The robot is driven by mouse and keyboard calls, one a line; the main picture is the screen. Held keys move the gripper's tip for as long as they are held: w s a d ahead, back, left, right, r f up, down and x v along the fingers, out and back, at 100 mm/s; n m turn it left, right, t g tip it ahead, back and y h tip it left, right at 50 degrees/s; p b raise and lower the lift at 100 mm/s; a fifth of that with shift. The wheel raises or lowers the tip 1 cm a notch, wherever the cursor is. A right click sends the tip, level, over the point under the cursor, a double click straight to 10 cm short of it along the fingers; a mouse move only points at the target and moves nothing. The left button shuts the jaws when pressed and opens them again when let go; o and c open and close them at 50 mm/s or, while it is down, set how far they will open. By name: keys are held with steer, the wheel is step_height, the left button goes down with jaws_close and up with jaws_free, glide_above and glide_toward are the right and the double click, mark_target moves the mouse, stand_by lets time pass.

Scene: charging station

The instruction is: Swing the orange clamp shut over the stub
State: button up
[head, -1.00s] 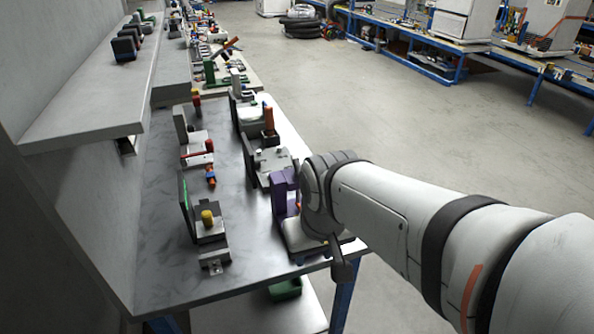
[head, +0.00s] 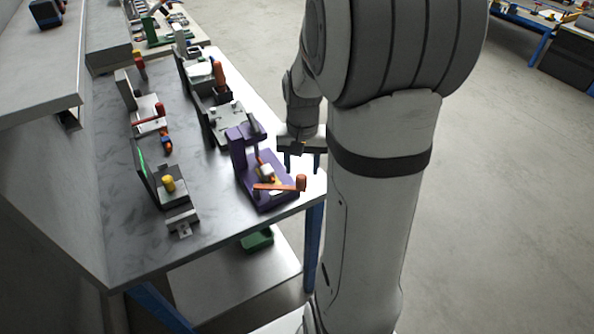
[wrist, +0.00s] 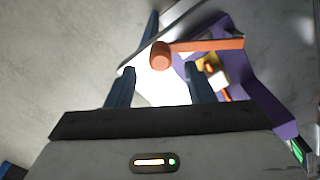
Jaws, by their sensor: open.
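The purple fixture (head: 240,155) stands at the near right corner of the bench. Its orange clamp (head: 275,186) lies low across the fixture's front, with its round orange knob (head: 301,182) sticking out to the right. A small white and yellow piece (head: 267,171), perhaps the stub, sits behind the clamp bar; it also shows in the wrist view (wrist: 217,77). My gripper (head: 302,165) is open and empty, pointing down just beyond the knob. In the wrist view the knob (wrist: 160,55) appears ahead of the gap between my fingers (wrist: 159,76), and the clamp bar (wrist: 208,46) runs right.
Other fixtures stand along the bench (head: 130,245), including one with a yellow knob (head: 168,184) and a grey one (head: 228,118) behind the purple fixture. A green bin (head: 257,240) sits on the lower shelf. Open floor lies right of the bench.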

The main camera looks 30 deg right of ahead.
mark_target(301, 176)
step_height(301, 176, down, 6)
steer(key=shift+r, duration=0.2)
steer(key=shift+c, duration=0.6)
jaws_close()
